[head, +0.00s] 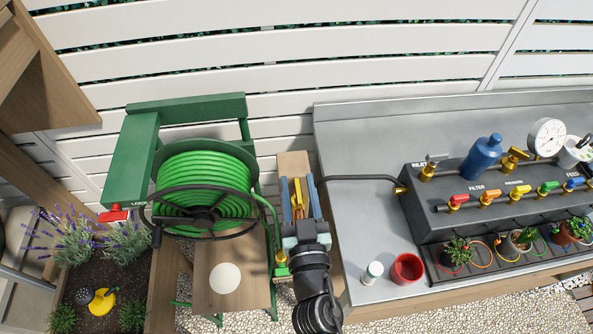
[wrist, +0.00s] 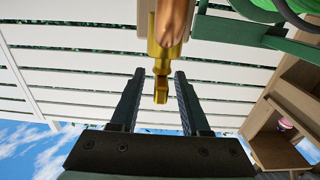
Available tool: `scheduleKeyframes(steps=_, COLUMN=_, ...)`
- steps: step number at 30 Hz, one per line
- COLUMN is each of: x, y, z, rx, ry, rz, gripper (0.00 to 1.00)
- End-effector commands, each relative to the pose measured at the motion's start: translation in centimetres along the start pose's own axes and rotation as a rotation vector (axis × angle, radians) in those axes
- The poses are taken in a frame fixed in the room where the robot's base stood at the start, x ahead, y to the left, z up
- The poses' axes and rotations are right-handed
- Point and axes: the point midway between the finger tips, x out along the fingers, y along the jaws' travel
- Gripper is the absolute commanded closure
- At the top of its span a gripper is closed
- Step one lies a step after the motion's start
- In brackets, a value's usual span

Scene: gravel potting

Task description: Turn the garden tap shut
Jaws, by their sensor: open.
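The garden tap (head: 298,204) is brass and sits at the wooden post (head: 292,163), between the hose reel and the metal bench. In the wrist view its brass part (wrist: 161,66) hangs down the middle, with a copper-coloured piece (wrist: 176,18) above it. My gripper (head: 300,186) is open, with one finger on each side of the tap. In the wrist view my gripper (wrist: 159,76) shows gaps between the brass and both fingers. My wrist hides the tap's lower part in the head view.
A green hose reel (head: 204,190) with a black wheel stands close on the left. The grey bench (head: 350,240) on the right holds a red cup (head: 407,269), a small white-topped pot (head: 372,272) and a valve manifold (head: 490,195). A black pipe (head: 360,178) runs near the post.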

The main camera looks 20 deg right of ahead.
Motion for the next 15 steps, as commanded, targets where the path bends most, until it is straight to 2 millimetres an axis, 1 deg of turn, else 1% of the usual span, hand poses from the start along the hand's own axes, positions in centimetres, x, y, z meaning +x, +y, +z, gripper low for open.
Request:
scheduleKeyframes(steps=1, x=0.8, y=0.0, z=-0.1, rx=0.0, ry=0.002, rz=0.001, gripper=0.54)
scheduleKeyframes(steps=6, x=2.2, y=0.0, z=0.0, rx=0.0, ry=0.0, rz=0.0, gripper=0.54)
scheduleKeyframes(steps=10, x=2.6, y=0.0, z=0.0, rx=0.0, ry=0.0, rz=0.0, gripper=0.54)
scheduleKeyframes(steps=15, x=2.6, y=0.0, z=0.0, rx=0.0, ry=0.0, rz=0.0, gripper=0.54)
